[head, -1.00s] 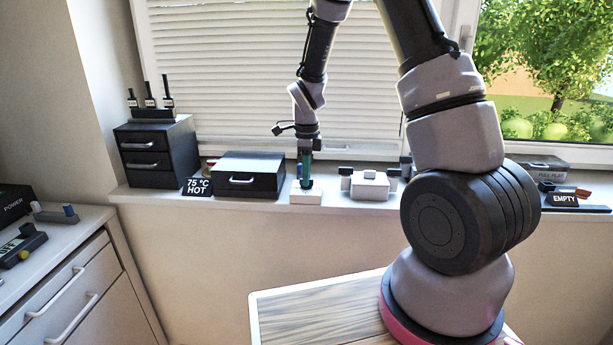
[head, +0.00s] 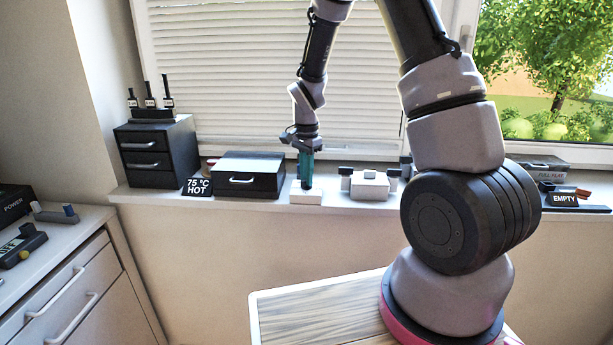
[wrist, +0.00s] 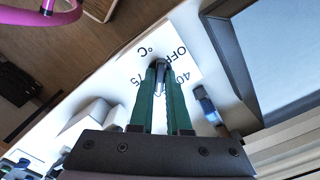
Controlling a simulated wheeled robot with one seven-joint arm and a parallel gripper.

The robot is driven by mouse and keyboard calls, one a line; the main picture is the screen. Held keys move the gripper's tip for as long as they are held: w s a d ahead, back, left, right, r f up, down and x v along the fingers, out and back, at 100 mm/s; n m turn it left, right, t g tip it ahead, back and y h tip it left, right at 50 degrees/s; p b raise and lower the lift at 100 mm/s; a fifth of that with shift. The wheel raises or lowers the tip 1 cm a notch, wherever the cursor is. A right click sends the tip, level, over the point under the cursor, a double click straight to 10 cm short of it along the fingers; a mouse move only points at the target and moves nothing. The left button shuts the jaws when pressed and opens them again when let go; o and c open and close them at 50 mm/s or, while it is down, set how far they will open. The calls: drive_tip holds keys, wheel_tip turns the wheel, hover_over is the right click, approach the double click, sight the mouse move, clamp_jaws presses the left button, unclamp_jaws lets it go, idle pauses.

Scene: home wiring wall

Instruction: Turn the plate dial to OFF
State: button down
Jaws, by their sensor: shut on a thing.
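The plate is a small white block (head: 306,197) on the window sill, and its white top (wrist: 195,68) shows in the wrist view. It bears the marks OFF, 40, 75 and °C. My gripper (head: 305,183) points down onto the plate, its green fingers upright. In the wrist view my gripper (wrist: 160,72) is shut on the grey dial (wrist: 161,76) at the middle of the marks. The fingers hide much of the dial, and I cannot tell which mark it points to.
The window blind (head: 240,80) is behind.

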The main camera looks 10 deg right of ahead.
drive_tip(key=n, duration=1.3)
drive_tip(key=shift+n, duration=0.4)
drive_tip(key=n, duration=1)
drive_tip(key=shift+n, duration=2)
drive_tip(key=c, duration=0.9)
unclamp_jaws()
